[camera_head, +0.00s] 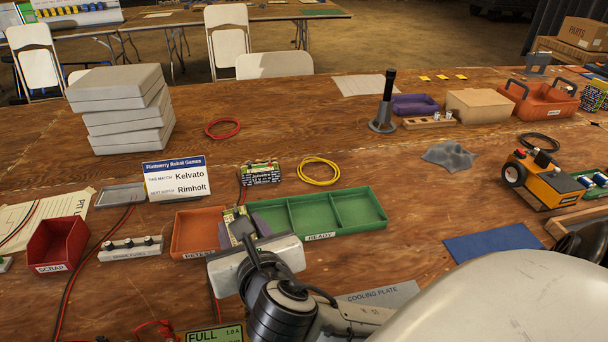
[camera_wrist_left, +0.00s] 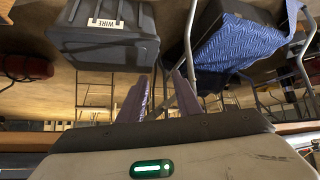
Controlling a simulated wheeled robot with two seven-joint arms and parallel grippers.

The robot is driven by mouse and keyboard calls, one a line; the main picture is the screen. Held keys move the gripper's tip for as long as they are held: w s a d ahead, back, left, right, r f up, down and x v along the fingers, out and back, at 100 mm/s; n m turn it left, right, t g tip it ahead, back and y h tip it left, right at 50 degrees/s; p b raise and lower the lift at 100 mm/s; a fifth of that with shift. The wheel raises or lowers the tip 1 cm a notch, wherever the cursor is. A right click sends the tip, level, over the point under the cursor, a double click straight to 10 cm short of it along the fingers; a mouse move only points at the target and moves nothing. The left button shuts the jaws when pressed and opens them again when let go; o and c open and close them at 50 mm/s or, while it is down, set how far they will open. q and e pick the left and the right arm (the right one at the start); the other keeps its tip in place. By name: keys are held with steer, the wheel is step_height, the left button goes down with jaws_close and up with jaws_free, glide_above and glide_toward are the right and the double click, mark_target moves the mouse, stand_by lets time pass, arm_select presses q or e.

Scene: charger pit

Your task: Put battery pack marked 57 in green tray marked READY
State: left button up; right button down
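The green tray (camera_head: 369,210) labelled READY lies mid-table; its middle and right compartments look empty. My right gripper (camera_head: 244,228) is over the seam between its left end and the orange tray labelled RETEST (camera_head: 187,238). A battery pack (camera_head: 235,214) partly shows behind its fingers; I cannot tell whether it is gripped, and its number is hidden. Another battery pack (camera_head: 261,173) with green-yellow top stands behind the green tray; its marking is too small to read. My left gripper (camera_wrist_left: 160,95) shows only in the left wrist view, fingers apart and nothing between them.
A yellow cable coil (camera_head: 319,171) and a sign (camera_head: 178,179) stand behind the trays. A red SCRAP bin (camera_head: 58,244) is at left, and a cooling plate (camera_head: 381,294) at front. Bare table lies right of the green tray. The left wrist view faces a WIRE bin (camera_wrist_left: 104,35).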

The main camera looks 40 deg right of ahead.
mark_target(248, 212)
steer(key=shift+n+t+y, duration=0.3)
steer(key=shift+n+y, duration=0.4)
steer(key=w+d+f, duration=0.2)
steer(key=w+d, duration=0.1)
steer(key=w+d+f, duration=0.1)
steer(key=w, duration=0.1)
steer(key=shift+w+d, duration=0.2)
steer(key=shift+d, duration=0.2)
steer(key=w+d+y, duration=0.1)
steer(key=w+d, duration=0.5)
steer(key=d, duration=0.2)
steer(key=shift+n, duration=0.4)
steer(key=f, duration=0.5)
steer(key=shift+d+f, duration=0.2)
steer(key=shift+f, duration=0.15)
steer(key=shift+w+f+b, duration=0.1)
steer(key=shift+f+b, duration=0.6)
steer(key=shift+f, duration=1.55)
steer(key=shift+f, duration=0.1)
steer(key=c, duration=1.1)
jaws_free()
steer(key=shift+f, duration=0.2)
steer(key=shift+r, duration=0.2)
steer(key=p+v, duration=0.1)
steer(key=v, duration=1.1)
steer(key=shift+f, duration=0.1)
